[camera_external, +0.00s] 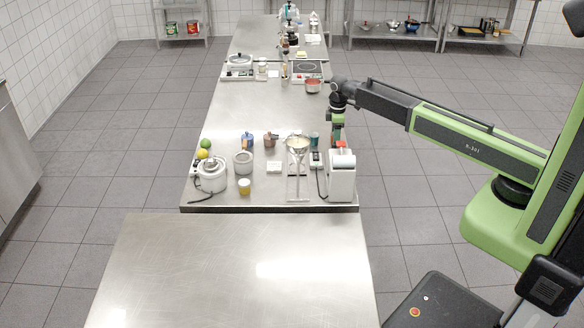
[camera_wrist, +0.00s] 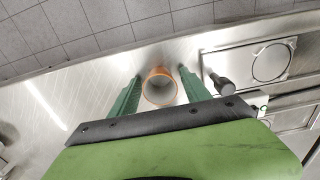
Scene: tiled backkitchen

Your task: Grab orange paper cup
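The orange paper cup (camera_wrist: 160,88) shows in the wrist view, seen from above into its pale inside, with an orange rim. It stands on the steel table between the two green fingers of my gripper (camera_wrist: 160,74). The fingers are open, with a gap on each side of the cup. In the external view my gripper (camera_external: 338,130) points down at the right edge of the middle table, behind the white machine. I cannot make out the cup in that view.
The white machine (camera_external: 342,178) stands close in front of my gripper. In the wrist view, a dark-handled item (camera_wrist: 222,84) and a square plate (camera_wrist: 262,62) lie right of the cup.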

